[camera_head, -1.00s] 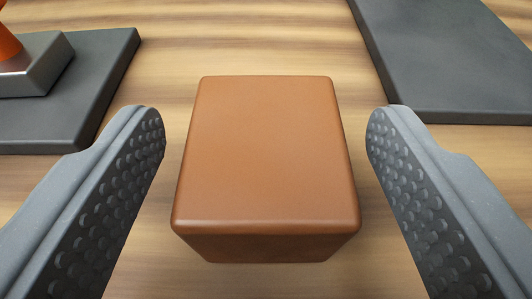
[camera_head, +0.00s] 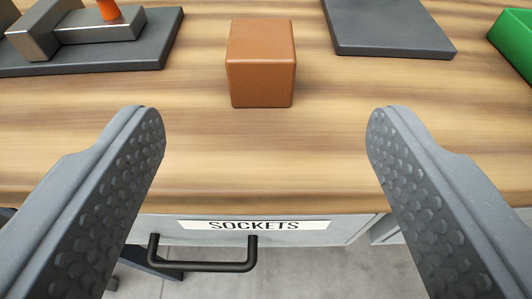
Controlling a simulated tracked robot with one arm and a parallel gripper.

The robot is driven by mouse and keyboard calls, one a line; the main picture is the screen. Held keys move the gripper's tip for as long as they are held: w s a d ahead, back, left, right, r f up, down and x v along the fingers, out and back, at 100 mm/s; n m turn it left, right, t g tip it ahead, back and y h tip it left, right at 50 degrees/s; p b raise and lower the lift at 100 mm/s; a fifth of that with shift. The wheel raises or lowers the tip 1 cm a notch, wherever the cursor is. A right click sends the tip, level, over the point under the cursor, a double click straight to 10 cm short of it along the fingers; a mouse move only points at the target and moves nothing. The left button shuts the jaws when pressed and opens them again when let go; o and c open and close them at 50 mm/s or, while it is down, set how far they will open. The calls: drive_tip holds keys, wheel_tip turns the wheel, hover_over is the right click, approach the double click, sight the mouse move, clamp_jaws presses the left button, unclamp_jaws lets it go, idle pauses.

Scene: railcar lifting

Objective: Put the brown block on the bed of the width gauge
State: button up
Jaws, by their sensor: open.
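The brown block (camera_head: 261,65) stands on the wooden worktop, upper middle of the view, with clear wood around it. My gripper (camera_head: 265,118) is open and empty, its two grey dimpled fingers wide apart. The block lies beyond the fingertips and between their lines, not touched by either. At the upper left, a dark plate (camera_head: 110,55) carries metal blocks (camera_head: 75,30) and an orange part (camera_head: 109,9), cut by the frame's top edge. I cannot tell for sure whether this is the width gauge.
A dark flat plate (camera_head: 388,30) lies at the upper right and a green container (camera_head: 515,38) at the right edge. The worktop's front edge runs below the block. Under it is a drawer (camera_head: 340,232) labelled SOCKETS with a black handle (camera_head: 203,266).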

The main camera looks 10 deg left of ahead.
drive_tip(key=shift+s+d+r, duration=0.15)
drive_tip(key=shift+s+r, duration=0.05)
drive_tip(key=shift+s, duration=0.35)
